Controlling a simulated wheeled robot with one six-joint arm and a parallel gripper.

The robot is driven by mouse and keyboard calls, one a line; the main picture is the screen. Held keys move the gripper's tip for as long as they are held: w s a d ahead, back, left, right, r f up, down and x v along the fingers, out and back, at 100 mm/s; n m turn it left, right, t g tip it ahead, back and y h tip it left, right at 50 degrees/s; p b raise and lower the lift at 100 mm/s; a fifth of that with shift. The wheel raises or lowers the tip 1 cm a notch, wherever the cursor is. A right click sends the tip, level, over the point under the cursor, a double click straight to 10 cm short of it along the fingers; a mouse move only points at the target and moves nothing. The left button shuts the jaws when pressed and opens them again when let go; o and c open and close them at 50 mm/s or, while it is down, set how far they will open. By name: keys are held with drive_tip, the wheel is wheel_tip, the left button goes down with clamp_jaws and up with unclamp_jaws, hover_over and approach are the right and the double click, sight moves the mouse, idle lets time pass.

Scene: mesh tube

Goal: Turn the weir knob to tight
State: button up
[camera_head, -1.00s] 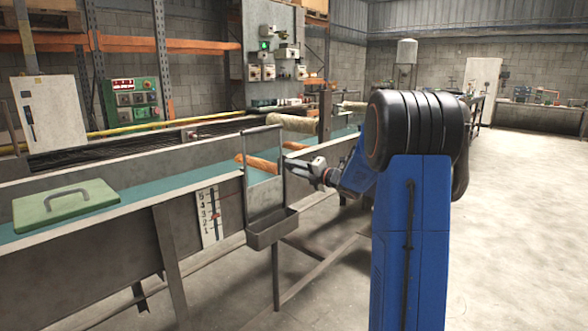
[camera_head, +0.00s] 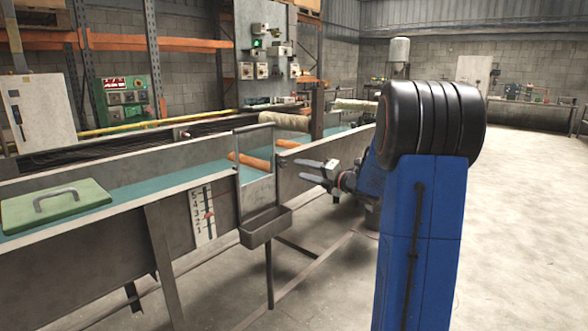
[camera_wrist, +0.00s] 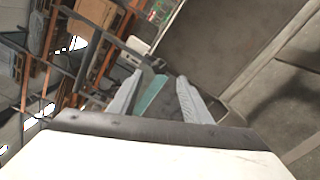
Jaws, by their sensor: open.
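A long metal trough (camera_head: 110,240) with a teal bed runs across the head view. A metal gate frame (camera_head: 254,165) with a small tray (camera_head: 265,228) stands at its near side. A numbered scale (camera_head: 202,217) with a small red part (camera_head: 208,214) is on the near wall, left of the frame. I cannot tell which part is the weir knob; a small reddish knob (camera_head: 185,133) shows on the far wall. My gripper (camera_head: 300,170) is open and empty, just right of the frame. Its two fingers also show apart in the wrist view (camera_wrist: 158,80).
A green lid with a handle (camera_head: 56,204) lies on the trough at left. Orange rolls (camera_head: 250,161) lie beyond the frame. Control boxes (camera_head: 125,98) stand behind. The floor at right (camera_head: 520,230) is clear.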

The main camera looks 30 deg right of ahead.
drive_tip(key=v, duration=0.9)
